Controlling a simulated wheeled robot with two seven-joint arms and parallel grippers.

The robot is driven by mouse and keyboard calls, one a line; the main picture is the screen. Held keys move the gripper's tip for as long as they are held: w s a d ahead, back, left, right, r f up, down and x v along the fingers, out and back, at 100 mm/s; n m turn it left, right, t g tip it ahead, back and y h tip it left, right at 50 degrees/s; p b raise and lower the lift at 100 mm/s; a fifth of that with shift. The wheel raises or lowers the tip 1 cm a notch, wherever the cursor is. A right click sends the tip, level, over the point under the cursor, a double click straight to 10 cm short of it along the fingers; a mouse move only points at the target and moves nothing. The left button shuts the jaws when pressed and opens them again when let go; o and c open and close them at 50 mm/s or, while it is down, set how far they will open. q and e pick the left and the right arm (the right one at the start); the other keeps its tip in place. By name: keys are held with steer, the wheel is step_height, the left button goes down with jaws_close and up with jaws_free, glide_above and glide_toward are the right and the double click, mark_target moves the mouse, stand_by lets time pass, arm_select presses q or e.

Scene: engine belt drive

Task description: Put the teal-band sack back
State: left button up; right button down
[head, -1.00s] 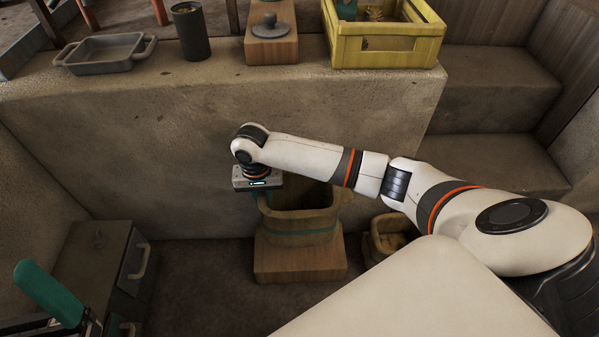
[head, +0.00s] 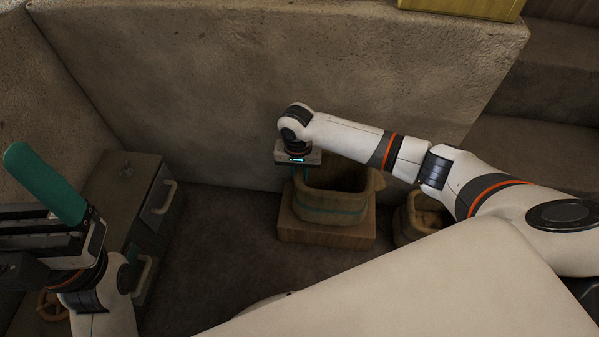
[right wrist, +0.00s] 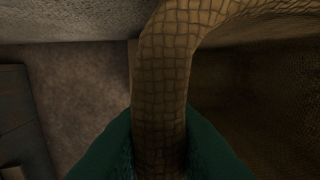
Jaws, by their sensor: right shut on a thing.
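The teal-band sack (head: 328,204), an open-topped woven sack with a teal stripe, stands upright on a wooden block (head: 325,232) on the floor in the head view. My right gripper (head: 298,168) is over its left rim. In the right wrist view, the green fingers of my right gripper (right wrist: 162,145) are shut on the woven rim, one on each side. The fingertips are hidden in the head view. My left gripper (head: 45,183) is at the far left, apart from the sack, with a teal finger pointing up. Its opening cannot be made out.
Another sack (head: 424,218) stands right of the block, partly behind my right arm. A drawer cabinet (head: 125,185) stands at the left. A tall stone wall (head: 230,100) rises behind the sack. A yellow crate (head: 460,8) is on top. Dark floor is clear left of the block.

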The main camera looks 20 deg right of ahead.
steer(key=c, duration=1.3)
jaws_free()
steer(key=shift+f, duration=0.1)
